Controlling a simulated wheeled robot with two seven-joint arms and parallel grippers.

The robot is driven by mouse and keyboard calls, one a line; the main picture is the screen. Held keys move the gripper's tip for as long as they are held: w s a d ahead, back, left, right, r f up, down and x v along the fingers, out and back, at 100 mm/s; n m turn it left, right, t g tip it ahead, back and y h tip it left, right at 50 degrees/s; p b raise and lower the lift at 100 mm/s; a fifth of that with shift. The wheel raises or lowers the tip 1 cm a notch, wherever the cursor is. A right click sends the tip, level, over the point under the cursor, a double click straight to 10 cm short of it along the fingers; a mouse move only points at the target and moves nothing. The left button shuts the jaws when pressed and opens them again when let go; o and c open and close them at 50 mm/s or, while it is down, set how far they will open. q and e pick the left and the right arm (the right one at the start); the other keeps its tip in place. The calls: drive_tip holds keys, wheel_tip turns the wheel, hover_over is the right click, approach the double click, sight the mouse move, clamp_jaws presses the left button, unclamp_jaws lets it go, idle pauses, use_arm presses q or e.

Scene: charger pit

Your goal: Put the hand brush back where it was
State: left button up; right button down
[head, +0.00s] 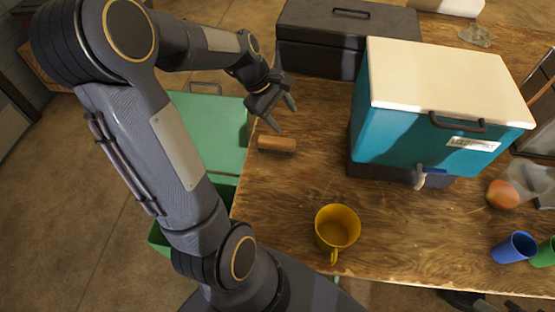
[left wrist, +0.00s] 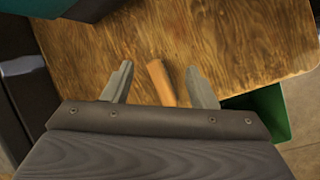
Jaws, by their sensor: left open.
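The hand brush (head: 277,144) shows as a small brown wooden piece lying on the wooden table near its left edge. I cannot make out its bristles. My left gripper (head: 281,117) is open and empty just behind the brush in the head view. In the left wrist view, the brush (left wrist: 162,84) appears between the two spread fingers of the left gripper (left wrist: 159,69), with no visible finger contact. Part of it is hidden by the gripper body there. My right gripper is not in view.
A teal cooler (head: 430,136) with a white lid stands right of the brush. A black toolbox (head: 345,27) is behind. A yellow mug (head: 337,226) stands in front. A green bin (head: 207,125) is beyond the table's left edge. Blue cup (head: 513,247) and orange fruit (head: 502,195) are right.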

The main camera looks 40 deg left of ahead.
use_arm(q)
drive_tip(key=s+d+r+m+t, duration=0.1)
drive_tip(key=s+d+r+m, duration=0.2)
drive_tip(key=s+d+m, duration=0.3)
drive_tip(key=s+d+r+m+t, duration=0.1)
drive_tip(key=s+d+r+m, duration=0.2)
drive_tip(key=s+d+m, duration=0.3)
drive_tip(key=s+m, duration=0.4)
drive_tip(key=s, duration=0.1)
drive_tip(key=shift+s+r, duration=0.15)
drive_tip(key=shift+s, duration=0.05)
